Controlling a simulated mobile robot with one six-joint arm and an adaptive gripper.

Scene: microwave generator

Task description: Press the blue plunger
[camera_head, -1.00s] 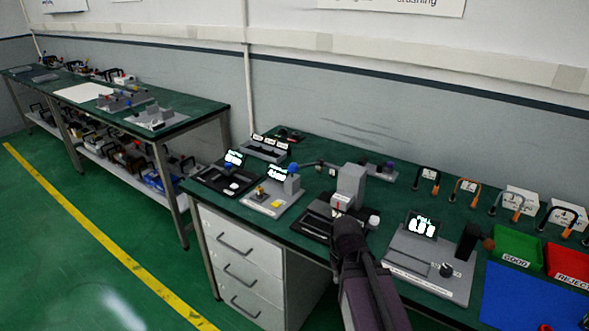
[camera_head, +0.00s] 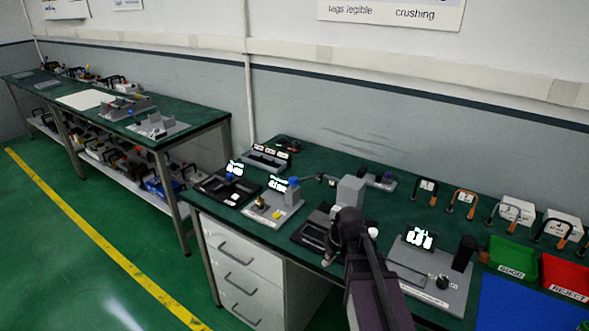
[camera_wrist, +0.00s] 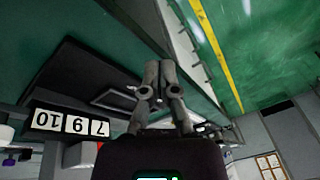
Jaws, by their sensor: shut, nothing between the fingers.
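Two small blue parts show on the green bench in the head view. One blue knob (camera_head: 229,176) is on the dark device at the left. Another blue part (camera_head: 294,182) tops the grey post of the device beside it. I cannot tell which is the plunger. My gripper (camera_wrist: 159,68) is shut and empty in the wrist view, its fingers close together. In the head view my arm reaches up from the bottom, and its end is over the bench front, right of and apart from both blue parts. Neither blue part is clear in the wrist view.
A grey block device (camera_head: 350,192) stands right beside my arm's end. A display device (camera_head: 430,270), a green tray (camera_head: 514,258) and a red tray (camera_head: 568,272) lie to the right. Number cards (camera_wrist: 70,121) show upside down in the wrist view. Drawers (camera_head: 238,262) are under the bench.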

